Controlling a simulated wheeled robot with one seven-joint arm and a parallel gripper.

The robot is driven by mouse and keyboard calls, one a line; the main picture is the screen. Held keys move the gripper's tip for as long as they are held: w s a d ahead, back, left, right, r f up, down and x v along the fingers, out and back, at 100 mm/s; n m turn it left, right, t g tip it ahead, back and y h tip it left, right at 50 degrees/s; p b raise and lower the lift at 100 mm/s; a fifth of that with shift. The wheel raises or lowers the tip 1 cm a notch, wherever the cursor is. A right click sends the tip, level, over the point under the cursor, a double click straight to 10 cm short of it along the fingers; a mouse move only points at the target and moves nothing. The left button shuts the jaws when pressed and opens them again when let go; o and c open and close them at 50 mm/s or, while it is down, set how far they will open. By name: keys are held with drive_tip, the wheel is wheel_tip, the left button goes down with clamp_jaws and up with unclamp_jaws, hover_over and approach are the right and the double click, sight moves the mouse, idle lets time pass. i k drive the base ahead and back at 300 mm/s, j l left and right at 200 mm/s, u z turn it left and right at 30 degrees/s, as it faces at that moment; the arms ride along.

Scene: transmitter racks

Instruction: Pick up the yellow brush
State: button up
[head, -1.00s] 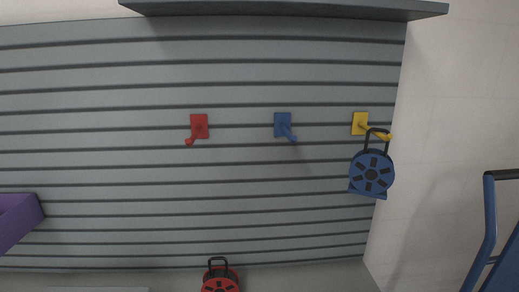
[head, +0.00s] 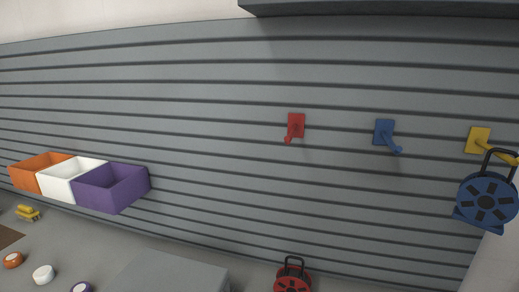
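A small yellow object with a lighter underside, which looks like the yellow brush (head: 28,212), lies on the grey surface at the far left of the head view. It sits below the orange bin and is small in the picture. My gripper is not in view.
Orange (head: 38,170), white (head: 70,181) and purple (head: 112,188) bins hang on the slatted wall (head: 220,120). Orange (head: 13,260), white (head: 43,274) and purple (head: 81,287) round items lie below. A grey box (head: 168,272) stands right of them.

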sight(24, 212)
drive_tip(key=u, duration=1.45)
drive_tip(key=z, duration=0.2)
drive_tip(key=i+j+z, duration=0.4)
drive_tip(key=j+z, duration=0.25)
drive_tip(key=i+j, duration=0.15)
drive_tip(key=j, duration=0.25)
drive_tip(key=i+j+z, duration=0.1)
drive_tip(key=j, duration=0.25)
drive_tip(key=i+j+z, duration=0.1)
drive_tip(key=j, duration=0.3)
drive_tip(key=i+j, duration=0.2)
drive_tip(key=j, duration=0.2)
drive_tip(key=i+j+z, duration=0.1)
drive_tip(key=j, duration=0.3)
drive_tip(key=i+j, duration=0.1)
drive_tip(key=j, duration=0.3)
drive_tip(key=z, duration=0.05)
